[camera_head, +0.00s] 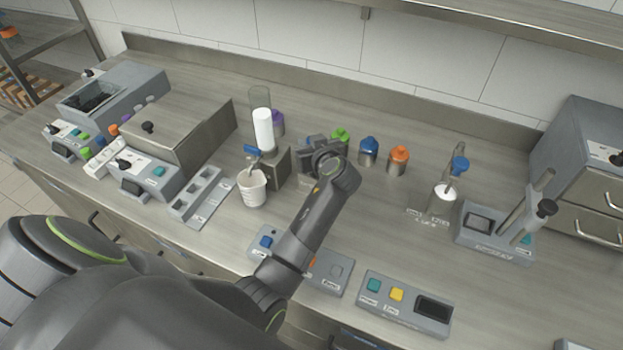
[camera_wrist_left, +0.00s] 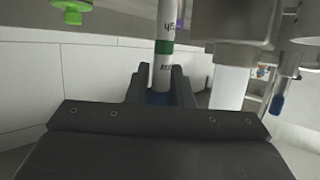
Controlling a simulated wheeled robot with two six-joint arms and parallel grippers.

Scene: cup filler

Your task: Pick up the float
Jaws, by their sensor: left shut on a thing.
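A slim white stem with dark markings and a green band, which looks like the float (camera_wrist_left: 165,47), stands between my left gripper's two fingers in the left wrist view. A dark blue part sits at its lower end in that picture. My left gripper (camera_wrist_left: 160,88) is shut on it. In the head view my left gripper (camera_head: 308,160) is over the counter, right of the tap stand, and its wrist hides most of what it holds. My right gripper is not in view.
A white cup (camera_head: 252,188) stands left of my gripper, under the tap with a blue handle (camera_head: 251,150). Blue (camera_head: 369,146) and orange (camera_head: 399,155) capped bottles stand behind to the right. Button panels (camera_head: 405,303) line the front edge. The counter right of my forearm is partly clear.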

